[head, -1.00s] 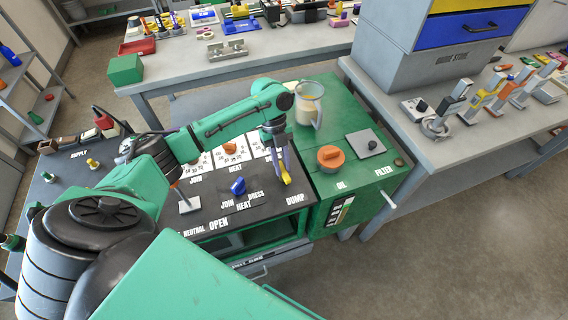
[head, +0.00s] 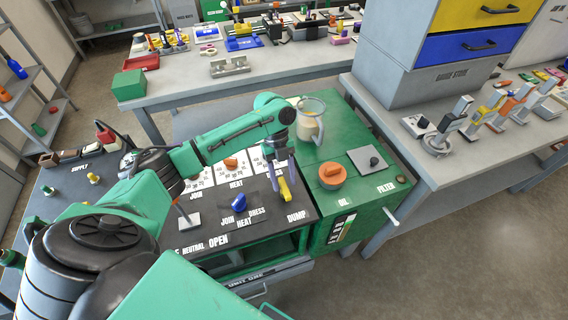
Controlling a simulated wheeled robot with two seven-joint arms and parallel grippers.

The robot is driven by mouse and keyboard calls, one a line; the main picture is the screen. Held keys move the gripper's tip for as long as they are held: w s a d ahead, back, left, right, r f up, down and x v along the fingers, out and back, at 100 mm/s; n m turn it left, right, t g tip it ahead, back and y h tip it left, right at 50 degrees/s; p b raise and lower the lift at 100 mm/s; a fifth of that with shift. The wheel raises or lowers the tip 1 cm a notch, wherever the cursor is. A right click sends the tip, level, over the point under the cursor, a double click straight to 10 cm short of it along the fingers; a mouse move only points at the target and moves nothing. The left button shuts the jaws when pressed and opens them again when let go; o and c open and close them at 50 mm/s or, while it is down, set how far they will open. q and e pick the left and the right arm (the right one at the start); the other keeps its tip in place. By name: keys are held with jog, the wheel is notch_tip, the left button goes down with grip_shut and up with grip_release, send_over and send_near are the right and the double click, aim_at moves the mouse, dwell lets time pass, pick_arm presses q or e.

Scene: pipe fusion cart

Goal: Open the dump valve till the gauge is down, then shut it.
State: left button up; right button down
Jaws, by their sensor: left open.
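The yellow dump valve handle (head: 286,191) stands on the cart's dark panel, just above the DUMP label. My left gripper (head: 280,180) comes down over it from above. Its jaws are open and its fingers are around or right beside the handle; I cannot tell whether they touch it. The white dials (head: 231,173) marked JOIN and HEAT, with orange pointers, are left of the gripper, partly covered by my left arm. I cannot make out a pressure gauge reading. My right gripper is out of view.
A blue selector knob (head: 239,202) and a lever plate (head: 189,221) are left of the handle. To the right, the green oil unit (head: 335,173) carries an orange cap (head: 332,174) and a clear jug (head: 310,121). The grey bench (head: 455,165) stands further right.

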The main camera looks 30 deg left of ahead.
pick_arm(q)
jog(key=v, duration=1.4)
jog(key=shift+w+a+b, duration=0.2)
jog(key=shift+w+b, duration=0.05)
jog(key=shift+b, duration=0.2)
